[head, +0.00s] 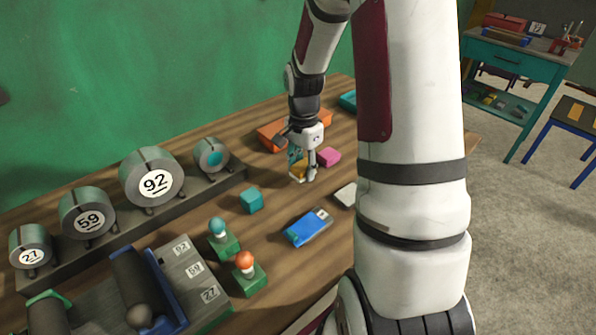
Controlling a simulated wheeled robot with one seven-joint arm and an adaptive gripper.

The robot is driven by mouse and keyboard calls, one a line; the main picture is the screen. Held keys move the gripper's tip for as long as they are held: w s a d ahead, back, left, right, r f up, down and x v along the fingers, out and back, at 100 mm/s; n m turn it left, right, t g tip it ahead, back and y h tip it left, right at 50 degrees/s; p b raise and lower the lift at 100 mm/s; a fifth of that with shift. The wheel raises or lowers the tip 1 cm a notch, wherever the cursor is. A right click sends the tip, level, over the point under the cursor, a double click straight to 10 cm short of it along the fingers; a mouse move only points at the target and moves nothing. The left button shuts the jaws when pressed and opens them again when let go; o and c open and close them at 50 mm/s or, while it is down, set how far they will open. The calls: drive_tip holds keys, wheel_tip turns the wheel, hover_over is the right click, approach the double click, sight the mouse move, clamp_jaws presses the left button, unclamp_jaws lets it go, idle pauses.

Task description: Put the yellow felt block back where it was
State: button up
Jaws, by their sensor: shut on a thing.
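The yellow felt block (299,170) is small in the head view, at the back centre of the wooden table. My gripper (303,174) points down and is shut on it. The fingers hide part of the block. I cannot tell whether its underside touches the table or is a little above it.
A pink block (329,157) lies close right of my gripper, with an orange tray (272,134) behind. A teal block (251,201), a blue box (308,228) and a whitish block (346,195) lie nearer. A rack of numbered cylinders (152,178) stands left. Bare wood surrounds the teal block.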

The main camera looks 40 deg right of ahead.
sight(298, 172)
drive_tip(key=shift+w+d+f, duration=0.1)
drive_tip(key=shift+w, duration=0.55)
drive_tip(key=shift+w+d+f, duration=0.1)
drive_tip(key=shift+w, duration=0.5)
drive_tip(key=shift+f, duration=1.65)
drive_tip(key=shift+f, duration=0.15)
drive_tip(key=o, duration=1.2)
